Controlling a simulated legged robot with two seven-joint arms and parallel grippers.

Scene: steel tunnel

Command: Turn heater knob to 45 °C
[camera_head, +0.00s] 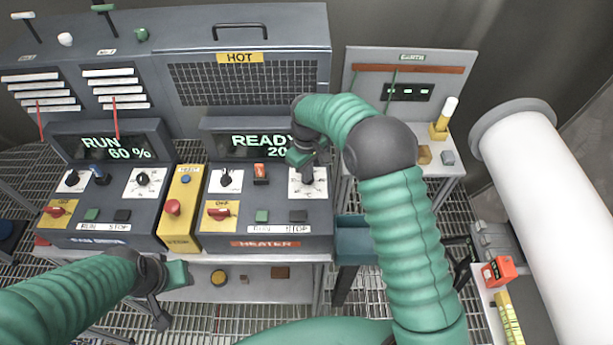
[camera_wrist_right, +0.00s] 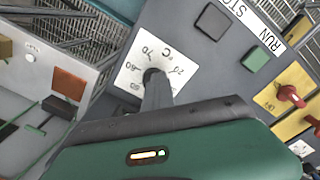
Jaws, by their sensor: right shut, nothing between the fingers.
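The heater panel (camera_head: 273,228) stands mid-view, with a display (camera_head: 250,143) reading "READY" and a number starting with 20, partly covered by my right arm. Its white temperature dial plate (camera_head: 296,186) is at the panel's right; it shows in the right wrist view (camera_wrist_right: 138,58) with printed numbers and "C". The dark knob (camera_wrist_right: 151,74) is mostly hidden behind my fingers, so its pointer cannot be read. My right gripper (camera_head: 307,178) is shut and empty, its tips at the knob; touching or just apart cannot be told. My left gripper (camera_head: 163,318) hangs low at left, its jaw gap unclear.
The fan panel (camera_head: 105,210), reading "RUN 60 %", and a yellow stop box (camera_head: 183,205) with a red button stand left of the heater. Heater buttons and a red switch (camera_head: 219,213) lie close by. A large white pipe (camera_head: 545,200) is at right.

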